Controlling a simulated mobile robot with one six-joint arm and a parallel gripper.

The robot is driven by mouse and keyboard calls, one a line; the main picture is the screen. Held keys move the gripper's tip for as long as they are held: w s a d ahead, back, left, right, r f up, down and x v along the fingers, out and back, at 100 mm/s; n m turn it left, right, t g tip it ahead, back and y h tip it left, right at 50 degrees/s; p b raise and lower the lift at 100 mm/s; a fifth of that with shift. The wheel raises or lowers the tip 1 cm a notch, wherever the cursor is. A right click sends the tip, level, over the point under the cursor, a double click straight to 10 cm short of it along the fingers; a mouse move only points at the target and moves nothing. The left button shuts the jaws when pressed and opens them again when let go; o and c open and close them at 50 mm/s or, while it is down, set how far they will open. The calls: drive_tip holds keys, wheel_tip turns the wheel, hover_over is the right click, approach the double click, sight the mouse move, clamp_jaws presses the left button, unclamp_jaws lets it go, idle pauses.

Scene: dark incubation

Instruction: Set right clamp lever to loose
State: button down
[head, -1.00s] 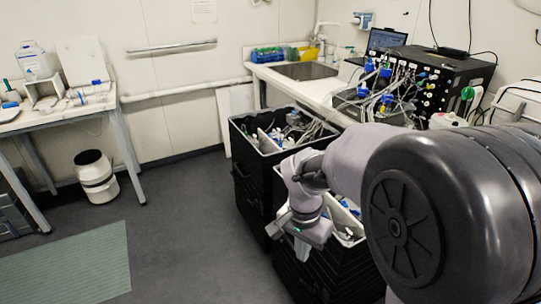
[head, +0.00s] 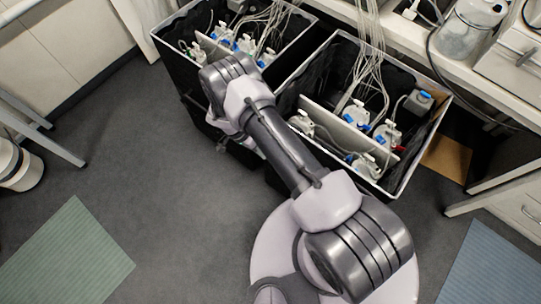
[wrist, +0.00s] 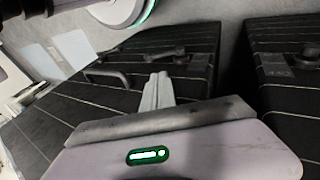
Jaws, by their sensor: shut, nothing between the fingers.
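Two dark lever-like fittings show on the black crate faces in the wrist view. One lever (wrist: 167,53) is on the left-hand face, just beyond my fingertips. The other lever (wrist: 304,53) is on the right-hand face near the picture's edge. I cannot tell which one is the right clamp lever, or read its setting. My gripper (wrist: 158,90) is shut and empty, its fingers close to the nearer lever; contact cannot be made out. In the head view my arm hides the gripper and the levers.
Two open black crates, left (head: 170,62) and right (head: 418,150), stand side by side holding tubes and bottles. A bar handle (wrist: 104,76) is left of the nearer lever. A bench (head: 455,75) stands behind. Open floor (head: 180,200) lies left, with a green mat (head: 65,250).

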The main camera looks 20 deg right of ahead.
drive_tip(key=b+x, duration=0.4)
drive_tip(key=x, duration=1)
drive_tip(key=shift+s+b, duration=0.2)
drive_tip(key=shift+b, duration=0.1)
drive_tip(key=shift+s+d+f, duration=0.2)
drive_tip(key=shift+s+d, duration=0.05)
drive_tip(key=shift+s, duration=0.05)
drive_tip(key=shift+s+d+f+b, duration=0.45)
drive_tip(key=shift+s+f+b, duration=0.2)
drive_tip(key=shift+f, duration=0.15)
drive_tip(key=shift+a+b+x, duration=0.2)
drive_tip(key=shift+b+x, duration=0.3)
drive_tip(key=shift+x, duration=0.35)
drive_tip(key=shift+a+b+x, duration=0.2)
drive_tip(key=shift+b+x, duration=0.3)
drive_tip(key=shift+x, duration=0.4)
drive_tip(key=shift+s+f, duration=0.1)
drive_tip(key=shift+f, duration=0.25)
drive_tip(key=p+v, duration=0.5)
drive_tip(key=v, duration=1.2)
drive_tip(key=shift+r, duration=0.25)
